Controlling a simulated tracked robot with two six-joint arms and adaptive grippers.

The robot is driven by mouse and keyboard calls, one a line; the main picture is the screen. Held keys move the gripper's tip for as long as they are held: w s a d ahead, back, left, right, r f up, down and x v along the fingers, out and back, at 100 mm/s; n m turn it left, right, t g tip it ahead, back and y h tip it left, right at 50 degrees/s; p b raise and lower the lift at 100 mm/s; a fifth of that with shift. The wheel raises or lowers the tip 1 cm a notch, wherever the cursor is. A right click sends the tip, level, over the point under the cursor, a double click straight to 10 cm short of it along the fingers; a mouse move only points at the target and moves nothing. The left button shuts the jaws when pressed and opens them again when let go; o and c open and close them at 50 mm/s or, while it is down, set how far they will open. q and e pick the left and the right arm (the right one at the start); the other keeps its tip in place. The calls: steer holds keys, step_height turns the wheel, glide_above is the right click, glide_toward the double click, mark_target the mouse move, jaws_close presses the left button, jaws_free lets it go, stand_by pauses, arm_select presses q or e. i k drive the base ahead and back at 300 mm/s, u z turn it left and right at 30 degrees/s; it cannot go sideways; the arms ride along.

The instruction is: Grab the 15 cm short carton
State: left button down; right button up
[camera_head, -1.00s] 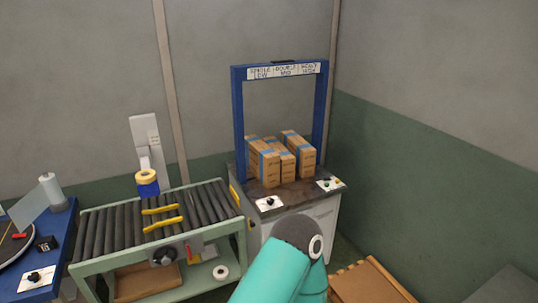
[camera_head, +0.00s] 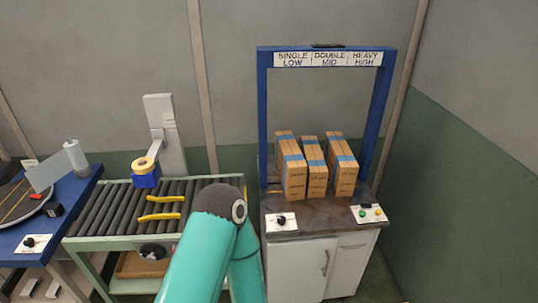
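Three brown cartons with blue tape stand upright side by side on the dark counter under the blue frame: a left carton (camera_head: 292,178), a middle carton (camera_head: 314,180) and a right carton (camera_head: 345,177). The middle one looks shorter than its neighbours. Print on their faces is too small to read. A teal arm link of mine with a dark joint rises at the bottom centre, in front of the conveyor and the counter's left side. Neither gripper shows, and nothing is seen touching the cartons.
The blue frame (camera_head: 265,120) bears a sign reading single low, double mid, heavy high. The counter (camera_head: 320,214) has a knob panel (camera_head: 281,222) and a button panel (camera_head: 369,214). A roller conveyor (camera_head: 115,215) with yellow guides stands left, a blue table (camera_head: 75,205) beyond it.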

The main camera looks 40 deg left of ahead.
mark_target(317, 174)
steer(key=u, duration=0.4)
steer(key=i, duration=0.95)
steer(key=u, duration=0.8)
